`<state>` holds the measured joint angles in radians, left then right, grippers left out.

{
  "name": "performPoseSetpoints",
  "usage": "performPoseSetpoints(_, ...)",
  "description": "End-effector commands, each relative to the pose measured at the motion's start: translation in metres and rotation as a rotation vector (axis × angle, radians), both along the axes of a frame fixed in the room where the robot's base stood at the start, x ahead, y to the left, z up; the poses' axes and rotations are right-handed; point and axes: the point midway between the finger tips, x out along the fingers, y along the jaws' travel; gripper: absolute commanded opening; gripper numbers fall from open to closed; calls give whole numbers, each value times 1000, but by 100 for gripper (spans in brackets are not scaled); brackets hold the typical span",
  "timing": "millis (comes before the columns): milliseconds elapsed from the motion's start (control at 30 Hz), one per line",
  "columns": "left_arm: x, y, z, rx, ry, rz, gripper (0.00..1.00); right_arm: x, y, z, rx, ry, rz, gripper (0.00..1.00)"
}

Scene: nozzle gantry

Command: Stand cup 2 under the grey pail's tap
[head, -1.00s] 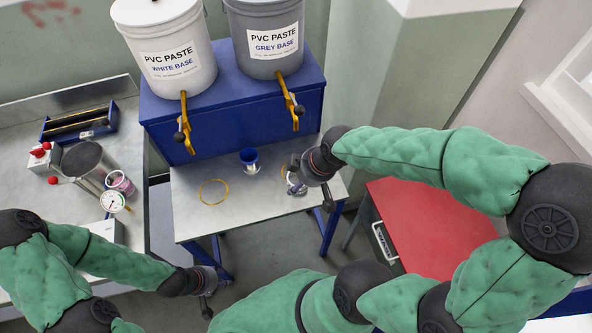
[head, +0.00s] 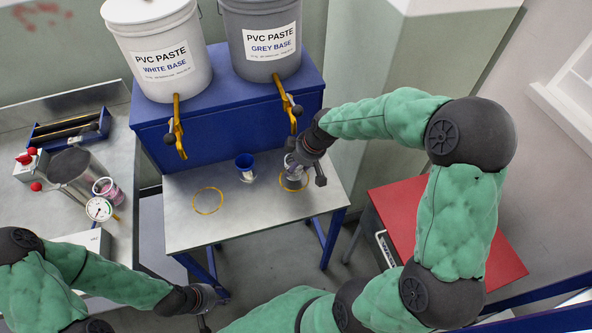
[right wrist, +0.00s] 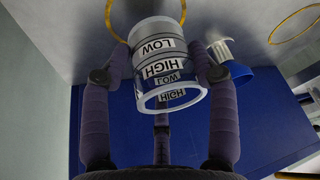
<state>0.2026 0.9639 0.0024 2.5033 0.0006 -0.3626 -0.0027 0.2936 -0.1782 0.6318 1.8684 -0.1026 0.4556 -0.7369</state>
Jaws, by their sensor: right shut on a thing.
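A clear cup (head: 293,182) with LOW and HIGH bands is in my right gripper (head: 297,170). The right wrist view also shows the cup (right wrist: 165,60) between the fingers of my right gripper (right wrist: 165,75). In the head view the cup overlaps the right yellow ring (head: 281,184), below the grey pail's tap (head: 290,104). I cannot tell whether it touches the bench. No number shows on it. The grey pail (head: 262,45) stands on the blue stand. My left gripper (head: 207,299) is low at the front left, its fingers unclear.
A second yellow ring (head: 208,201) is empty. The white pail (head: 160,50) has its tap (head: 178,125) above that side. A red-topped cabinet (head: 455,235) is at right.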

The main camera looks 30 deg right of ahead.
Motion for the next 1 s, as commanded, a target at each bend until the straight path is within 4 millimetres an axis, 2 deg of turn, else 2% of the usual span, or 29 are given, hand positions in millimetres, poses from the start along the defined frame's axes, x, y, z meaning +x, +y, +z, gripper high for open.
performPoseSetpoints(100, 0, 0, -6, 0, 0, 0, 40, 7, -3, -12, 1, 1, -1, 21)
performPoseSetpoints(300, 0, 0, -15, 0, 0, 0, 40, 5, -3, -38, 1, 1, -1, 21)
performPoseSetpoints(700, 0, 0, -17, 0, 0, 0, 40, 5, -3, -42, 0, 0, 0, 21)
performPoseSetpoints(733, 0, 0, -17, 0, 0, 0, 40, 5, -3, -41, 0, 0, 0, 68)
performPoseSetpoints(767, 0, 0, -16, 0, 0, 0, 40, 5, -3, -41, 0, 0, 0, 77)
performPoseSetpoints(800, 0, 0, -16, 0, 0, 0, 40, 5, -3, -41, 0, 0, 0, 84)
performPoseSetpoints(1000, 0, 0, -16, 0, 0, 0, 40, 5, -3, -41, 0, 0, 0, 84)
